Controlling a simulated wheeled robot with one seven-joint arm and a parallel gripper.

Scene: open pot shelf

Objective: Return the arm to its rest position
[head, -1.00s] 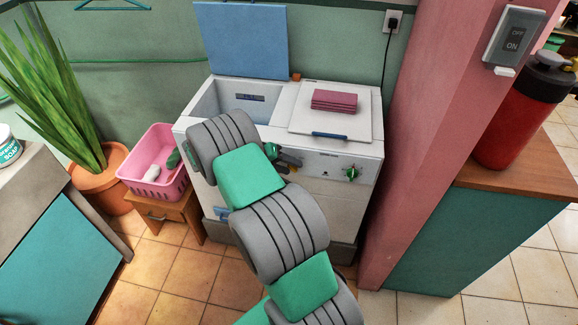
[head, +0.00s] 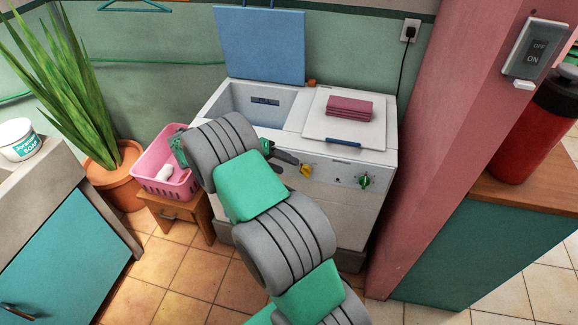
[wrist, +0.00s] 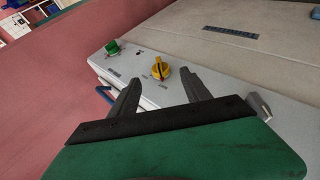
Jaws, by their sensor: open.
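My arm reaches up from the bottom of the head view toward the front of a white twin-tub washing machine (head: 335,205). My gripper (head: 294,161) is mostly hidden behind my arm links there; its dark fingers show just left of a yellow knob (head: 306,170). In the wrist view my gripper (wrist: 160,84) is open, its two dark fingers spread with nothing between them. The yellow knob (wrist: 160,70) is beyond the fingertips, apart from them. A green knob (wrist: 112,47) is farther left on the panel; it also shows in the head view (head: 364,181).
A blue lid (head: 260,45) stands open behind the left tub. A folded maroon cloth (head: 350,108) lies on the right lid. A pink basket (head: 165,180) on a wooden stool (head: 180,215) is left of the machine. A pink pillar (head: 430,170) stands close on the right.

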